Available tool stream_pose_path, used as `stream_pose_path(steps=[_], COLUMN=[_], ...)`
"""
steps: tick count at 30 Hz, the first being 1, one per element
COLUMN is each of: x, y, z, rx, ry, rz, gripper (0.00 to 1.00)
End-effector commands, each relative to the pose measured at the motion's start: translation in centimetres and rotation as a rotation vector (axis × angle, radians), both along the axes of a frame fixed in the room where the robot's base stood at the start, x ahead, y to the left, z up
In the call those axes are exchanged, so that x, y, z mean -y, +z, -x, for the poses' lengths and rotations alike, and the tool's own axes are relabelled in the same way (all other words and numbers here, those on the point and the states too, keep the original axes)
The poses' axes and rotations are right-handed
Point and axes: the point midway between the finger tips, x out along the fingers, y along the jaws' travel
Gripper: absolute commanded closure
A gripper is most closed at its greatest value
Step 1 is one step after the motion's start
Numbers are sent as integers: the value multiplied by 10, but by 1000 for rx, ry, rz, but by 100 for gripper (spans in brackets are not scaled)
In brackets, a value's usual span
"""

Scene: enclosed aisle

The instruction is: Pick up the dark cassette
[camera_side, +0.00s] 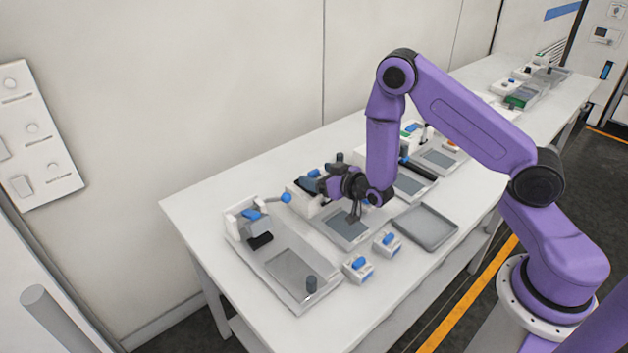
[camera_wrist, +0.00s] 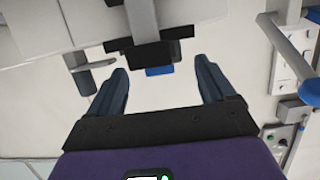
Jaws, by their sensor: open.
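My gripper (camera_side: 354,215) is above the grey plate of a middle station in the side view. In the wrist view its two dark fingers (camera_wrist: 161,76) are spread apart with nothing clasped between them. A dark block (camera_wrist: 150,52) with a blue tab lies ahead of the gap between the fingers, partly covered by a grey bar. It looks like the dark cassette, but I cannot tell for certain. In the side view a small black block (camera_side: 260,240) sits on the leftmost station, left of my gripper. I cannot tell whether both views show the same block.
Two small white blocks with blue tops (camera_side: 358,269) (camera_side: 387,243) stand at the table's front. An empty grey tray (camera_side: 426,227) is to their right. More stations line the table behind.

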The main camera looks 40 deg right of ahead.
Motion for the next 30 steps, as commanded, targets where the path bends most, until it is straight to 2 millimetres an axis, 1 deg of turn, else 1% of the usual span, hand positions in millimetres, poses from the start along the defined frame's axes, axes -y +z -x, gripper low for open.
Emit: stream_pose_path(steps=[1,6,10,16,17,18,20,21,30], x=[1,0,0,0,0,0,0,0,0], y=[-1,-6,-8,-7,-7,-7,-7,-7,-7], z=[-8,-23,-27,-27,-27,-27,-27,-27,-27], rx=[2,1,0,0,0,0,0,0,1], ry=[-2,0,0,0,0,0,0,0,0], rz=[0,0,0,1,1,1,0,0,0], gripper=[17,17,17,17,27,40,59,72,73])
